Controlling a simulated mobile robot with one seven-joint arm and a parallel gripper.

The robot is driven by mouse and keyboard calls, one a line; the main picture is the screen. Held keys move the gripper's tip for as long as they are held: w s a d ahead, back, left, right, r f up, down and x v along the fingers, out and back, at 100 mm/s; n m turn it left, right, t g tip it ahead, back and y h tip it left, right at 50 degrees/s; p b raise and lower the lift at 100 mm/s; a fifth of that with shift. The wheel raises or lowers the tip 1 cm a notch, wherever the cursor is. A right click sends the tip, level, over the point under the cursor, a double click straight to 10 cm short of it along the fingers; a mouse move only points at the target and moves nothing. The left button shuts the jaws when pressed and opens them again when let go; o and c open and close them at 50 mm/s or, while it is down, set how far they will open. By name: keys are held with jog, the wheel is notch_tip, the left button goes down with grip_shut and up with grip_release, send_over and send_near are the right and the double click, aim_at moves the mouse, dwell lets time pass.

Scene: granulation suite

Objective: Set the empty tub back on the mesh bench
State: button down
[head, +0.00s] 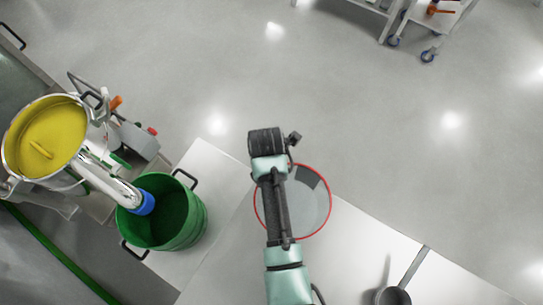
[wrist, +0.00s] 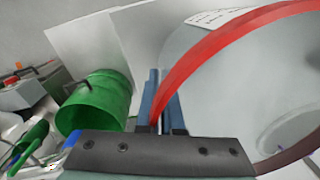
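The tub, pale with a red rim (head: 329,208), is partly hidden under my arm in the head view, over the edge of the white worktop. In the wrist view its red rim (wrist: 215,42) arcs from between my fingers to the upper right. What shows of its pale inside looks empty. My gripper (wrist: 161,103) has one finger on each side of the rim and appears shut on it. In the head view my arm hides the fingers. I cannot tell whether the tub touches a surface, or pick out a mesh top.
A green bucket (head: 188,238) with black handles stands left of the tub, under a metal pipe with a blue end. A yellow-topped vessel (head: 45,135) is farther left. A long-handled pan (head: 394,296) lies at the bottom right. A wheeled cart (head: 440,20) stands at top right. Open floor lies between.

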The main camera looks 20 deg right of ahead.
jog(key=shift+f, duration=1.9)
jog(key=shift+f, duration=0.15)
jog(key=c, duration=1.1)
grip_release()
